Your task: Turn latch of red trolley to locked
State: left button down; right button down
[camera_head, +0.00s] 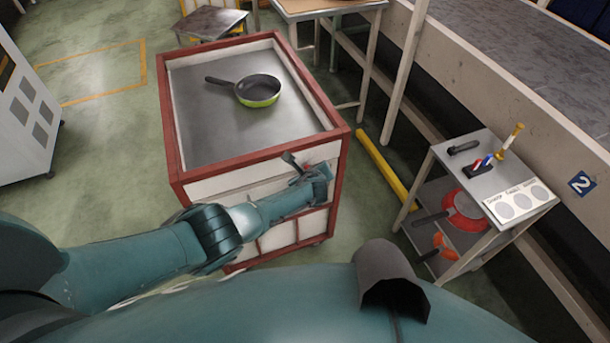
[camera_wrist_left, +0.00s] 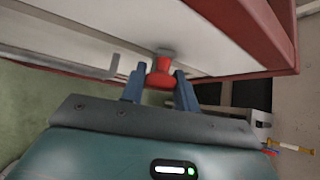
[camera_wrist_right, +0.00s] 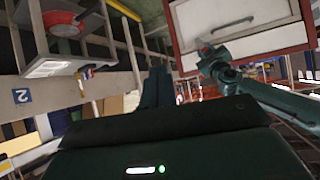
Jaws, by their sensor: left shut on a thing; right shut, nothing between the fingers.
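The red trolley (camera_head: 262,154) has a red frame, white panels and a grey top. My left gripper (camera_head: 304,172) is at its near side, towards the right corner. In the left wrist view, the red latch (camera_wrist_left: 161,74) sits on a grey mount on the white panel, between the fingers of my left gripper (camera_wrist_left: 160,88). The gripper is shut on it. In the head view, the arm and gripper partly hide the latch. In the right wrist view, my right gripper (camera_wrist_right: 157,85) is shut and empty, away from the trolley (camera_wrist_right: 245,52). The latch's locked mark cannot be made out.
A green-sided pan (camera_head: 259,91) lies on the trolley top. A grey bar handle (camera_wrist_left: 112,68) is beside the latch. To the right stands a grey shelf cart (camera_head: 483,183) with red pans and small items. A yellow floor bar (camera_head: 383,168) lies between; open floor is left.

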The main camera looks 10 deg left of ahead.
pick_arm(q)
jog(key=shift+d+f+m+g+y+b, duration=0.1)
jog(key=shift+m+g+y+b, duration=0.3)
jog(key=shift+g+y+b, duration=0.1)
jog(key=shift+m+g+y+b, duration=0.4)
jog(key=shift+y+b, duration=0.2)
jog(key=shift+b, duration=0.05)
pick_arm(e)
jog(key=shift+w+a+f+t, duration=0.1)
jog(key=shift+w+a+t, duration=0.2)
jog(key=shift+a, duration=0.05)
pick_arm(q)
jog(key=shift+y, duration=0.3)
pick_arm(e)
jog(key=shift+s+a+f+y, duration=0.15)
jog(key=shift+s+y, duration=0.05)
jog(key=shift+y, duration=0.1)
pick_arm(q)
jog(key=shift+w, duration=0.1)
jog(key=c, duration=1.1)
grip_release()
pick_arm(e)
jog(key=shift+w, duration=0.1)
